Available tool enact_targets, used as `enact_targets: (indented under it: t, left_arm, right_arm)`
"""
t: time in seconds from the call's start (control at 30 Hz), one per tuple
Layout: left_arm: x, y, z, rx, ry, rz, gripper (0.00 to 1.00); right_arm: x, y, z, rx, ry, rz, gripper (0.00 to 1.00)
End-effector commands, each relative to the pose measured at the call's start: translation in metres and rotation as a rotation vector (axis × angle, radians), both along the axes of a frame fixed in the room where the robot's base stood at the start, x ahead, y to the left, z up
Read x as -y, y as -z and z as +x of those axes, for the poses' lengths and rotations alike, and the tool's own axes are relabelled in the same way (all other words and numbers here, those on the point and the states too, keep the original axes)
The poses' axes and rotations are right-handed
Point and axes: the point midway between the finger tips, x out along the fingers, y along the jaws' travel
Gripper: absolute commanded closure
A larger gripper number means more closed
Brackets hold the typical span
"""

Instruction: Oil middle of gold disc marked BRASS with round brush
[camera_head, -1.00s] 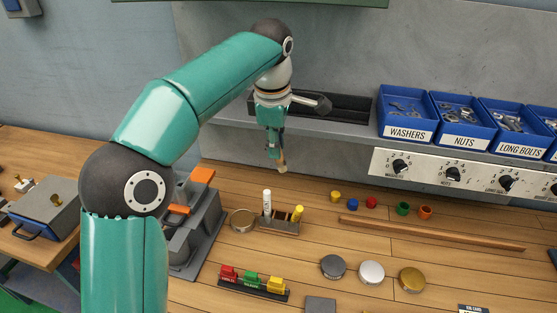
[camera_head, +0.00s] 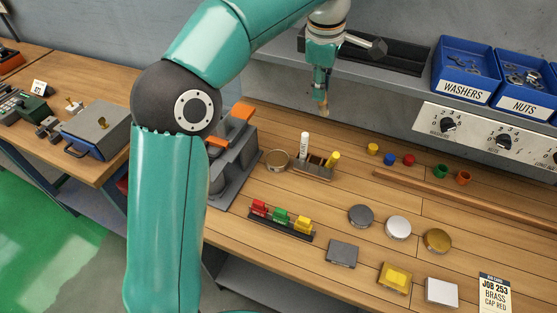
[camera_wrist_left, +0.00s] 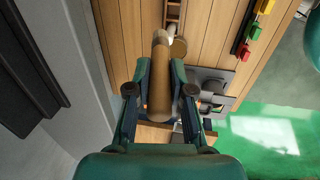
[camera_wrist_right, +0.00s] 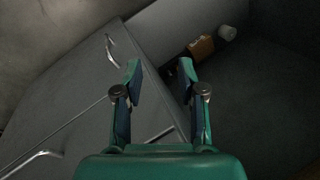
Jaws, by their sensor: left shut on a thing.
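The gold disc (camera_head: 437,240) lies flat on the wooden bench, at the right end of a row with a dark grey disc (camera_head: 360,216) and a silver disc (camera_head: 398,227). No marking on it is legible. My left gripper (camera_head: 321,90) is shut on a round wooden-handled tool, likely the round brush (camera_wrist_left: 160,75). Its pale end points down in the head view, above the bench behind the small holder and well away from the gold disc. My right gripper (camera_wrist_right: 160,75) is open and empty in the right wrist view, and out of the head view.
A holder (camera_head: 313,172) with white and yellow sticks stands beside a round dish (camera_head: 278,160). A job card (camera_head: 494,293) reads JOB 253 BRASS CAP RED. Colored blocks (camera_head: 281,220), a yellow pad (camera_head: 395,278) and a long wooden strip (camera_head: 440,190) lie around the discs.

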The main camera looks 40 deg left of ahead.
Motion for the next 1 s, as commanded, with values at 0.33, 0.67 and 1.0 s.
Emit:
enact_targets:
  t: [0.33, 0.67, 1.0]
  left_arm:
    - [0.0, 0.0, 0.0, 0.0, 0.0, 0.0, 1.0]
    - [-0.013, 0.016, -0.001, -0.029, -0.008, 0.023, 1.0]
    - [-0.074, 0.094, -0.019, -0.165, -0.009, 0.125, 1.0]
  right_arm:
    - [0.0, 0.0, 0.0, 0.0, 0.0, 0.0, 0.6]
    - [0.0, -0.003, 0.0, 0.0, 0.0, 0.0, 0.6]
    - [0.0, -0.015, 0.0, 0.0, 0.0, 0.0, 0.6]
